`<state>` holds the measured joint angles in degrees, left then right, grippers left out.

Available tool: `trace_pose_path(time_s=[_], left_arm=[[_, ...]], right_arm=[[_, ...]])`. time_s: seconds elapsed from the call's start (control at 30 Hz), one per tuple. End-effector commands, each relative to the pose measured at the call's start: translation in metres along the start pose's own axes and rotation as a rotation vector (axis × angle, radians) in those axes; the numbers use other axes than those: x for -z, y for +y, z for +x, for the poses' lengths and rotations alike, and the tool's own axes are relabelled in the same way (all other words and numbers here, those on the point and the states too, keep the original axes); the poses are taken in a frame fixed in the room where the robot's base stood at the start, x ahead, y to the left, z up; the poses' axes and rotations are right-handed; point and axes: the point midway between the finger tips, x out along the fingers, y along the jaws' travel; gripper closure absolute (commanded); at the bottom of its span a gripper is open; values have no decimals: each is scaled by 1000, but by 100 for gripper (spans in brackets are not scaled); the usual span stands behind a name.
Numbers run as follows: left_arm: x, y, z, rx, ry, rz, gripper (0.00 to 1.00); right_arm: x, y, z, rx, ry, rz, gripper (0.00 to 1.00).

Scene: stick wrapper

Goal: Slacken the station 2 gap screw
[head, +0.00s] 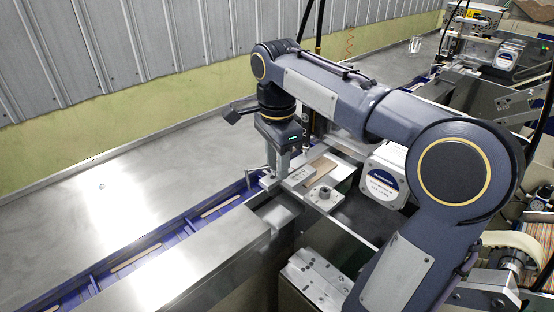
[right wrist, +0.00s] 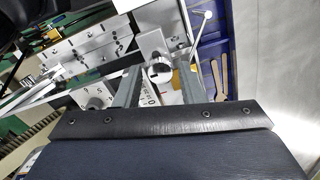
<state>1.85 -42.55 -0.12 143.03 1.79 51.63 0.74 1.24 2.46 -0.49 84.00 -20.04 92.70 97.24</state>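A light round screw head or knob (right wrist: 160,71) with a dark slot or hole shows in the space between the fingertips; I see no clear contact. I cannot tell whether this is the station 2 gap screw, as no station label is readable. In the head view the arm and gripper hide this spot. My left gripper is not in view.
A ball-ended lever (right wrist: 200,32) stands close to the right finger. A round knob (head: 324,195) sits on a pale plate. The blue channel (head: 175,232) holds wooden sticks. The steel table (head: 110,195) is clear.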

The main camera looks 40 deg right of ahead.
Motion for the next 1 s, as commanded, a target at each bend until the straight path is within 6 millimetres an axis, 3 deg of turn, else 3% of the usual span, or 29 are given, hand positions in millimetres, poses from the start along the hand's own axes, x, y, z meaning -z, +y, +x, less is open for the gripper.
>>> trace_pose_path(time_s=[0.03,0.27,0.67,1.0], left_arm=[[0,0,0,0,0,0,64],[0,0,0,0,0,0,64],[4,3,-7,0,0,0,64],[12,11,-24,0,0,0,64]], right_arm=[[0,0,0,0,0,0,71],[0,0,0,0,0,0,98],[0,0,-2,0,0,-88,98],[0,0,-3,-2,0,-363,98]])
